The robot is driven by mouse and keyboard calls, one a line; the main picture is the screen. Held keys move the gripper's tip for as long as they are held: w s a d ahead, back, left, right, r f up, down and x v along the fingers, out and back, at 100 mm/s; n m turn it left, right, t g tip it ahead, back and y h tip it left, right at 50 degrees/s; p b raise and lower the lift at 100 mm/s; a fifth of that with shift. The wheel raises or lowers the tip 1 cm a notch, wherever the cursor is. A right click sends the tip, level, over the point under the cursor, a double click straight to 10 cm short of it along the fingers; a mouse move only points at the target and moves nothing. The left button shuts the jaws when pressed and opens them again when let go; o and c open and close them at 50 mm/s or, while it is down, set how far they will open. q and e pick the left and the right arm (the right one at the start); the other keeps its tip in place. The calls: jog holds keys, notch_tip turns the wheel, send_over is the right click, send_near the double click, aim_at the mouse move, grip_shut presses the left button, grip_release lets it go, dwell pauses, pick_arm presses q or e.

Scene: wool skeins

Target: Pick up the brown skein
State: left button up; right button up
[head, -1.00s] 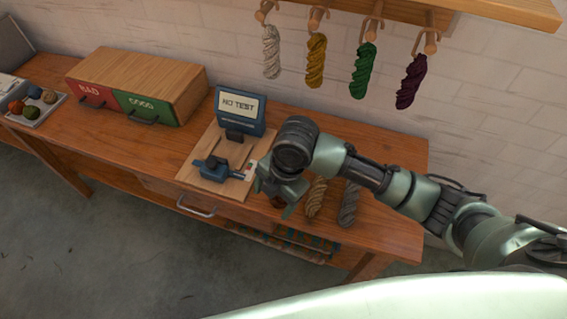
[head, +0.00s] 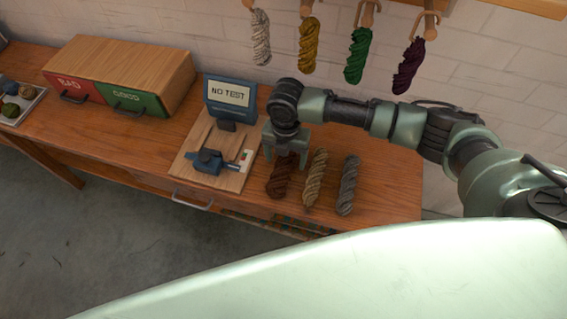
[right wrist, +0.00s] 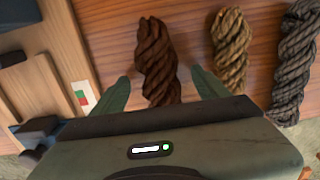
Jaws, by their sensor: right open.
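The brown skein (head: 280,180) lies on the wooden table, just right of the tester board in the head view. It also shows in the right wrist view (right wrist: 157,55), lying between the two fingers with its far end beyond them. My right gripper (head: 284,157) is open above the skein's upper end in the head view; in the right wrist view its fingertips (right wrist: 157,80) stand apart on either side of the skein. Whether the fingers touch it I cannot tell. My left gripper is not in view.
A tan skein (head: 315,178) and a grey skein (head: 348,186) lie to the right of the brown one. The tester board (head: 190,165) with a "NO TEST" screen (head: 229,93) stands close on the left. Several skeins hang on wall pegs above.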

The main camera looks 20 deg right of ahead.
jog(key=shift+f, duration=0.15)
jog(key=c, duration=1.4)
jog(key=shift+c, duration=0.2)
